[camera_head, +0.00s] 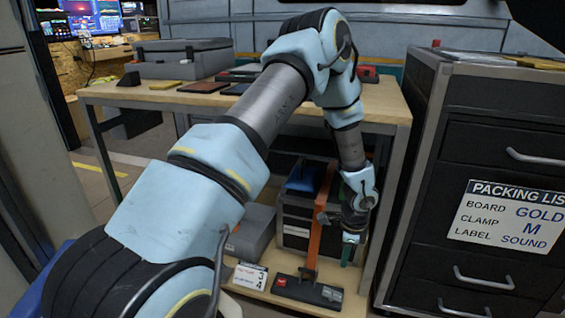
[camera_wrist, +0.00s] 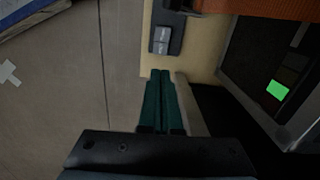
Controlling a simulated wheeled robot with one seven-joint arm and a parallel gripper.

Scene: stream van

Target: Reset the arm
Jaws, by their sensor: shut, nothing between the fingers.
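My arm reaches from the lower left over the wooden table and bends down in front of it. My gripper (camera_head: 348,250) points down near the table's right front leg, above the lower shelf. In the wrist view the two green fingers of my gripper (camera_wrist: 160,78) lie side by side, shut and empty. The lower shelf's edge shows beyond the fingertips.
The wooden table (camera_head: 384,105) carries a grey case (camera_head: 180,62) and flat items. Its lower shelf holds an orange strap (camera_head: 318,225), a dark base with a red button (camera_head: 305,290) and cases. A black drawer cabinet (camera_head: 440,195) with a packing list (camera_head: 510,215) stands close right.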

